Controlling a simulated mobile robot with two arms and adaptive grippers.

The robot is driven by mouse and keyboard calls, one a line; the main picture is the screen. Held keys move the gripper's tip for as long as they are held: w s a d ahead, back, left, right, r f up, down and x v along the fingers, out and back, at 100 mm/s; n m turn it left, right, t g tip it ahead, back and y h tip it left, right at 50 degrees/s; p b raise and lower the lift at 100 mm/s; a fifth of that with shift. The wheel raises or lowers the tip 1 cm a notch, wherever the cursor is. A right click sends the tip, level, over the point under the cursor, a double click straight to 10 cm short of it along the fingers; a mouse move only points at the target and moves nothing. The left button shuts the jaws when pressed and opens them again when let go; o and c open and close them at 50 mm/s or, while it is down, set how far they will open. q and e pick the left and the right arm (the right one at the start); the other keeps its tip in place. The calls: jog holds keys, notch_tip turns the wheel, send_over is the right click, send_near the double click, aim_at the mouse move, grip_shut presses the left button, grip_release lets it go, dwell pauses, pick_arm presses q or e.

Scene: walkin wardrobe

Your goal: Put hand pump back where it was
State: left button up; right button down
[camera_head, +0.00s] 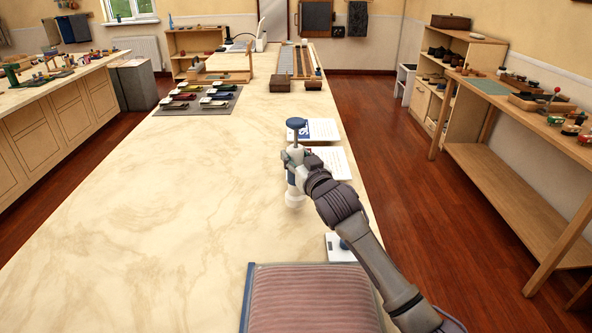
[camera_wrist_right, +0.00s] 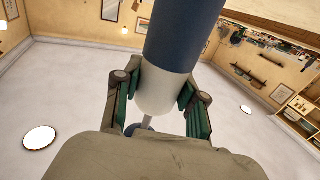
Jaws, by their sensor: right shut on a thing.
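The hand pump (camera_head: 295,197) has a white body with a blue knob on top, and it stands upright over the right part of the long pale counter. My right gripper (camera_head: 293,160) is shut around its middle. In the right wrist view the pump's blue and white cylinder (camera_wrist_right: 178,40) sits between the green-padded fingers of the gripper (camera_wrist_right: 162,90). I cannot tell whether the pump's base touches the counter. The gripper hides part of the pump. My left gripper is not in view.
Printed sheets (camera_head: 335,163) lie behind the gripper near the counter's right edge. A white item with a blue part (camera_head: 338,248) is partly behind my arm. A striped pinkish cushion (camera_head: 310,300) lies in front. A dark mat (camera_head: 198,102) holds several small items. The counter's left-middle (camera_head: 180,210) is clear.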

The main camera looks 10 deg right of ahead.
notch_tip(320, 180, down, 3)
jog(key=shift+r, duration=0.1)
jog(key=shift+f, duration=0.4)
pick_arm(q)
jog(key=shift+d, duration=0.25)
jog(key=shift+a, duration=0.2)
pick_arm(e)
jog(key=c, duration=0.7)
grip_release()
jog(key=shift+f, duration=0.2)
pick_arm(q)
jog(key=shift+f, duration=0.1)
pick_arm(e)
jog(key=shift+o, duration=0.2)
